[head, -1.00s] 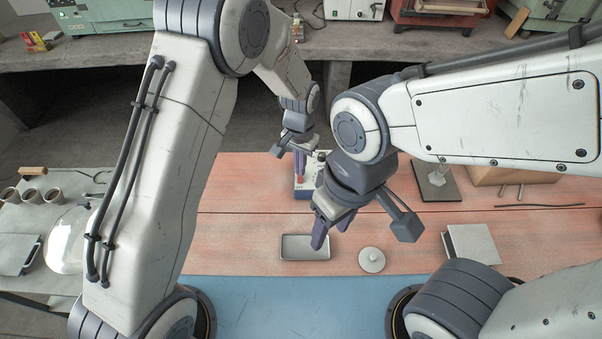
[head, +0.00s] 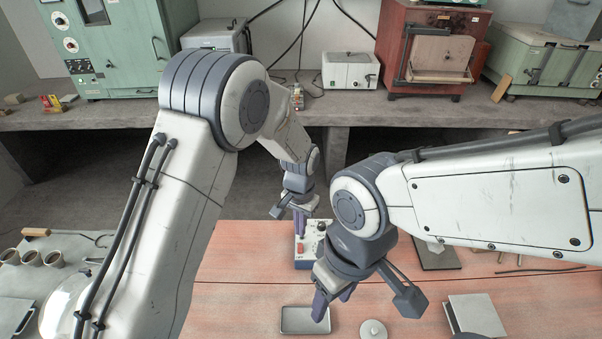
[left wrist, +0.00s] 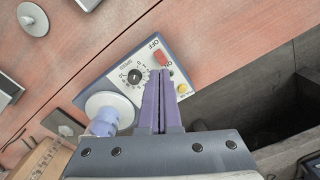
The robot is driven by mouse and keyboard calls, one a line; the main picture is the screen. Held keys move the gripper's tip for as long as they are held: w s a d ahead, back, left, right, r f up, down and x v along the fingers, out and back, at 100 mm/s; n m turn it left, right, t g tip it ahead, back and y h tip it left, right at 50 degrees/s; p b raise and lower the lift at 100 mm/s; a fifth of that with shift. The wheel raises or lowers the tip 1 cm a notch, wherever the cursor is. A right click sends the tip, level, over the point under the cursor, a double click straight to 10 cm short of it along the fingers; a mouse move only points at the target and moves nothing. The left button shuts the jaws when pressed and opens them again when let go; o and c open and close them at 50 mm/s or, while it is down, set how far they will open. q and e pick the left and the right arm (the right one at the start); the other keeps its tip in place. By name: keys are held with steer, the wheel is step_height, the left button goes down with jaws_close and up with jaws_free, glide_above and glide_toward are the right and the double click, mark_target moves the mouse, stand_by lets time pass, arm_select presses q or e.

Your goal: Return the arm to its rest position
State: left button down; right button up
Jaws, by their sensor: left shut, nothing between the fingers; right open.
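My left gripper (head: 300,226) is at the far edge of the red bench top, over a small blue-and-white control box (head: 308,252). In the left wrist view its purple fingers (left wrist: 162,100) are pressed together with nothing between them. The box (left wrist: 118,72) there shows a black dial, a red switch with ON and OFF marks, and small green and yellow lamps. The fingertips are close to the red switch; I cannot tell whether they touch it. My right gripper (head: 333,300) is open and empty, above the shallow metal tray (head: 290,320).
A round white lidded piece (head: 373,330) lies right of the tray. A grey block (head: 476,312) and a dark plate (head: 437,258) are further right. Several cups (head: 32,258) stand on the left side table. A concrete shelf (head: 400,112) with ovens runs along the back.

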arm_select(q)
steer(key=s+a+r+b, duration=0.1)
steer(key=s+r+b, duration=0.1)
steer(key=s, duration=0.6)
steer(key=s+a+r+b, duration=0.2)
steer(key=s+r, duration=0.2)
steer(key=s, duration=0.5)
steer(key=s+a+r+m+h+b, duration=0.1)
steer(key=s+r, duration=0.3)
steer(key=s, duration=0.5)
steer(key=shift+a+b, duration=0.35)
steer(key=shift+b, duration=0.25)
